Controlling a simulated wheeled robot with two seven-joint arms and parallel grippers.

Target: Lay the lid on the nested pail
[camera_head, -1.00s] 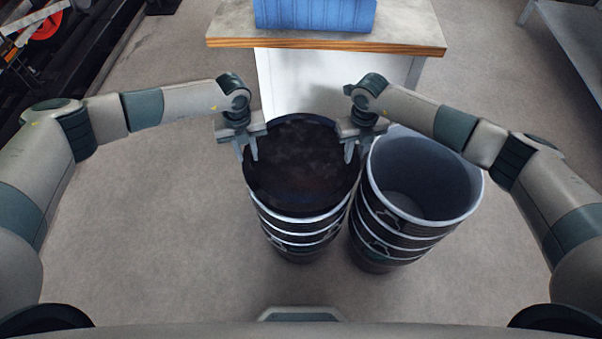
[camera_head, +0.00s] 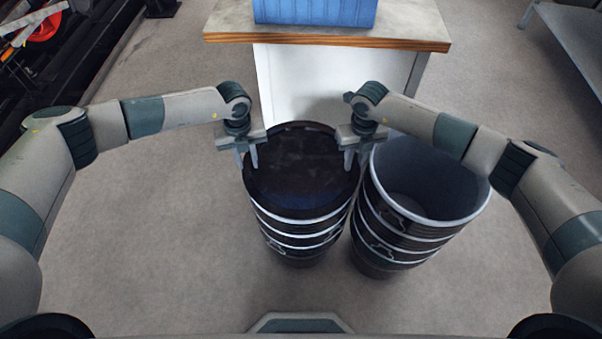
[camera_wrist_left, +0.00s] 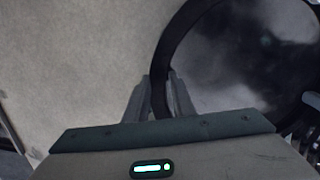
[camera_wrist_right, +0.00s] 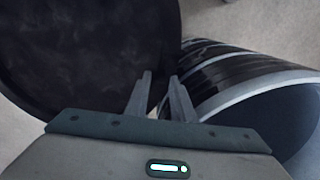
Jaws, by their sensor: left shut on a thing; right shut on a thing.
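The lid (camera_head: 300,175) is a dark, round disc lying level over the top of the left-hand stack of nested pails (camera_head: 298,232). The pails are black with pale bands. A pale rim shows just under the lid's front edge; I cannot tell whether lid and rim touch all round. My left gripper (camera_head: 247,164) is shut on the lid's left edge, and the left wrist view shows the edge between its fingers (camera_wrist_left: 160,100). My right gripper (camera_head: 354,162) is shut on the lid's right edge; its fingers (camera_wrist_right: 161,90) also show in the right wrist view. The pail's inside is hidden.
A second stack of banded pails (camera_head: 385,225), open and pale grey inside, stands close on the right, beside my right gripper. A white cabinet with a wood-edged top (camera_head: 225,27) stands behind, bearing a blue box (camera_head: 315,12). Floor is clear at left and front.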

